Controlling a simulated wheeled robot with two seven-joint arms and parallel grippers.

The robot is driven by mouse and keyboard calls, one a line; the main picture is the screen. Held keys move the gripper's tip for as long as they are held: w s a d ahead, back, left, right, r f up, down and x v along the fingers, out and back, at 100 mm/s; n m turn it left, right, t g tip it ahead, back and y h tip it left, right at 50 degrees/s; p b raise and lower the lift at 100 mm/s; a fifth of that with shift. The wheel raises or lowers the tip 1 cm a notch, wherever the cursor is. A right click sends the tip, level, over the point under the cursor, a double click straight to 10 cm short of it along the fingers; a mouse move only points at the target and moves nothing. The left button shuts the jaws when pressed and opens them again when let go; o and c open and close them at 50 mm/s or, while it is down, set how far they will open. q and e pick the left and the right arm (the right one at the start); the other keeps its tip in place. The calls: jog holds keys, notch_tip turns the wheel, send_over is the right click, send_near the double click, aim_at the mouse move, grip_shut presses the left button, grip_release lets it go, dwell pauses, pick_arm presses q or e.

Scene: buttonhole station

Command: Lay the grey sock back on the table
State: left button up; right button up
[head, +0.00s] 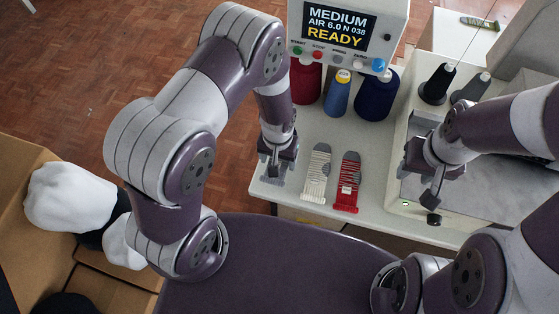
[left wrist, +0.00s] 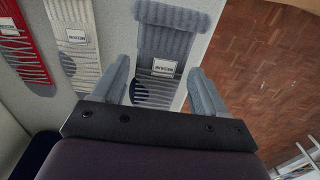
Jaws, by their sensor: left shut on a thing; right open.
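The grey sock (left wrist: 165,45) has a ribbed cuff, a white label and thin stripes. It shows in the left wrist view between the two fingers of my left gripper (left wrist: 160,88), which is shut on it. In the head view my left gripper (head: 277,168) is over the table's left front part and hides most of the sock. I cannot tell whether the sock touches the table (head: 330,143) or hangs just above it. My right gripper (head: 432,190) is open and empty in front of the machine at the right.
A cream sock (head: 317,174) and a red sock (head: 347,183) lie to the right of my left gripper. Thread cones, including a blue one (head: 337,96), stand behind them under a display box (head: 348,28) reading READY. Cardboard boxes (head: 110,290) with white bundles are at the lower left.

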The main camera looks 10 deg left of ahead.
pick_arm(q)
jog(key=shift+f, duration=1.7)
jog(key=o, duration=1.1)
jog(key=shift+d, duration=0.1)
notch_tip(320, 180, up, 12)
notch_tip(320, 180, up, 8)
send_over(278, 163)
jog(key=s+a, duration=0.2)
jog(key=a, duration=0.2)
jog(key=s+a+r+t, duration=0.1)
jog(key=s+a+r, duration=0.2)
jog(key=shift+s+r, duration=0.35)
jog(key=shift+s, duration=0.05)
